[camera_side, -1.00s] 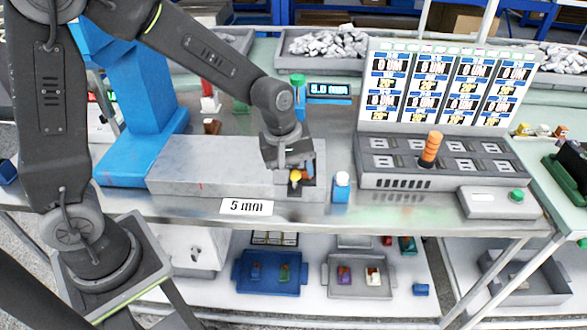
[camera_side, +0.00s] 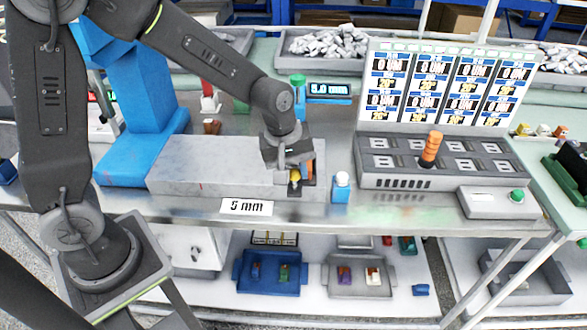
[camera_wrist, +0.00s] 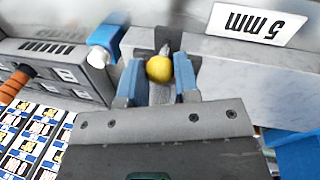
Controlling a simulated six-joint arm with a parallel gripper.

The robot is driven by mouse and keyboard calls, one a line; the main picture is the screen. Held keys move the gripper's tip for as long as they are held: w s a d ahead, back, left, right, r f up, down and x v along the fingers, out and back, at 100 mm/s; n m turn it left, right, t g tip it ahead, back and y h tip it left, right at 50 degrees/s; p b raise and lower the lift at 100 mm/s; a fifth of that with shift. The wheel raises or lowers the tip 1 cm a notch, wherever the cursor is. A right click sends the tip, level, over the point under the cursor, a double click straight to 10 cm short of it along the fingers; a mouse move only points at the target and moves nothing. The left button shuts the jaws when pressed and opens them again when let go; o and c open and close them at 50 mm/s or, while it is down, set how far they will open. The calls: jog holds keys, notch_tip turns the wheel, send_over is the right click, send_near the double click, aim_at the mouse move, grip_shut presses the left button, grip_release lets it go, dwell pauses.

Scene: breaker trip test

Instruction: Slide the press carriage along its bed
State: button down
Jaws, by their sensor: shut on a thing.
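A long grey bed block (camera_side: 210,165) lies along the front of the bench in the side view. A yellow ball knob (camera_side: 295,176) shows at its right end; in the wrist view the knob (camera_wrist: 159,68) sits between my fingertips. My gripper (camera_side: 294,172) is down at this end, with its blue fingers (camera_wrist: 158,80) shut on the press carriage at the knob. The fingers and wrist hide most of the carriage, so its outline cannot be told.
A blue block with a white cap (camera_side: 341,185) stands just right of the bed. A "5 mm" label (camera_side: 247,207) is at the front edge. A grey panel with an orange-handled lever (camera_side: 431,150) stands farther right. A blue column (camera_side: 150,100) rises at the left.

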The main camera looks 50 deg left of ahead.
jog(key=s+a, duration=0.9)
jog(key=shift+a, duration=0.2)
jog(key=shift+s, duration=0.1)
jog(key=c, duration=0.9)
grip_release()
jog(key=shift+o, duration=0.2)
jog(key=shift+r, duration=0.15)
notch_tip(320, 180, up, 13)
jog(key=s+a, duration=0.1)
jog(key=s, duration=0.1)
jog(key=shift+s+a+r, duration=0.15)
jog(key=shift+a, duration=0.05)
